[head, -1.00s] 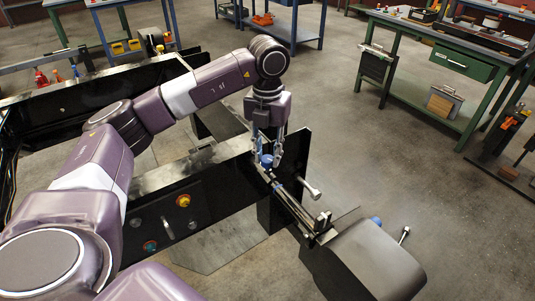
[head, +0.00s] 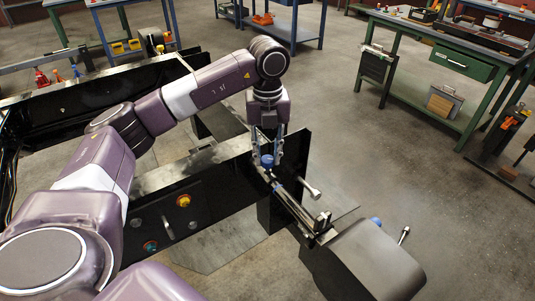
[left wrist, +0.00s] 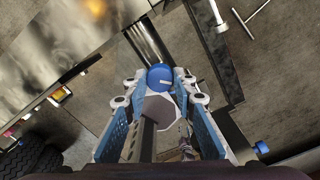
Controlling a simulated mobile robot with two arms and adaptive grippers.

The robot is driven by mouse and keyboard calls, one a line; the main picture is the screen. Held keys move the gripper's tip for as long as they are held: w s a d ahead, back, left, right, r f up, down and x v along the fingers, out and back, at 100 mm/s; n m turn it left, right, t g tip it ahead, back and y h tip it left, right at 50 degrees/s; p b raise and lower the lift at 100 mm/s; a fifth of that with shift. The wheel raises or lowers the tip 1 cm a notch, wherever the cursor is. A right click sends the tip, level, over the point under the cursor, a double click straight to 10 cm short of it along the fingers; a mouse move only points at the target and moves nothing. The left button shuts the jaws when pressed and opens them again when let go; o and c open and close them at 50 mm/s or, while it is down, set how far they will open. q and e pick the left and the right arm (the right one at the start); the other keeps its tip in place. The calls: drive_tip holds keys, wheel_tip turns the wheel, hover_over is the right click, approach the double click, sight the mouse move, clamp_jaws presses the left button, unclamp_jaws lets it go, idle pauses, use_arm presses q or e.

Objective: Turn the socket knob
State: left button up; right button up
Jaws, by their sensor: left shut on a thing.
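The blue round socket knob (head: 267,161) sits at the near edge of the black chassis frame, at the end of a narrow metal rail. In the left wrist view the knob (left wrist: 160,76) shows a small pale mark on its top. My left gripper (head: 266,155) points down from above, its two blue-grey fingers on either side of the knob and shut on it. The fingers also flank the knob in the left wrist view (left wrist: 160,90). The contact faces are partly hidden. My right gripper is not in view.
A second blue knob (head: 376,221) shows beside a dark rounded box (head: 372,262). The chassis panel carries an orange button (head: 183,201). Open floor lies to the right; a green workbench (head: 462,68) stands farther back.

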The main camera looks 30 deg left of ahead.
sight(267, 158)
use_arm(q)
drive_tip(key=shift+w+r, duration=0.1)
drive_tip(key=shift+r, duration=0.05)
drive_tip(key=o, duration=1.2)
drive_tip(key=shift+c, duration=0.2)
wheel_tip(267, 158, up, 12)
